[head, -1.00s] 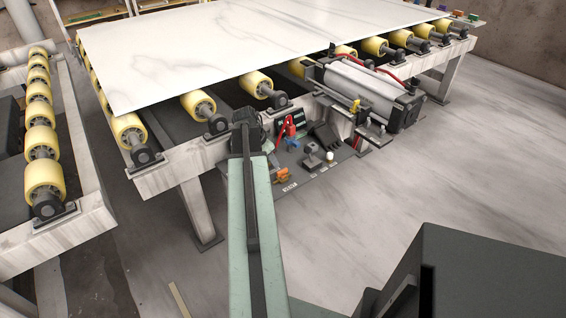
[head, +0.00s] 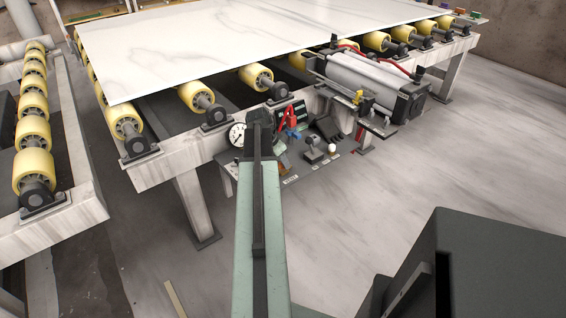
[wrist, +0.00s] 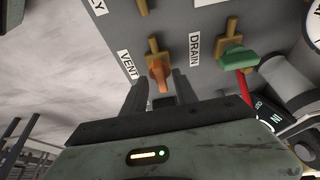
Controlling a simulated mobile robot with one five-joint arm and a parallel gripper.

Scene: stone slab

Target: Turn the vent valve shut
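The vent valve has an orange handle (wrist: 160,72) on a brass stem, beside a white VENT label (wrist: 127,64) on a grey panel in the wrist view. The handle lies roughly in line with the stem. My gripper (wrist: 158,86) is open, with its two dark fingers apart just below the handle, one towards each side. The handle shows at the gap between the tips; I cannot tell whether they touch it. In the head view my arm covers the gripper and most of the vent valve.
A green drain handle (wrist: 238,58) sits close right of the vent valve, beside a DRAIN label (wrist: 194,46). A gauge (head: 237,134), a red lever (head: 289,117) and a cylinder (head: 362,84) stand near the panel. The roller table carries a white slab (head: 250,40).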

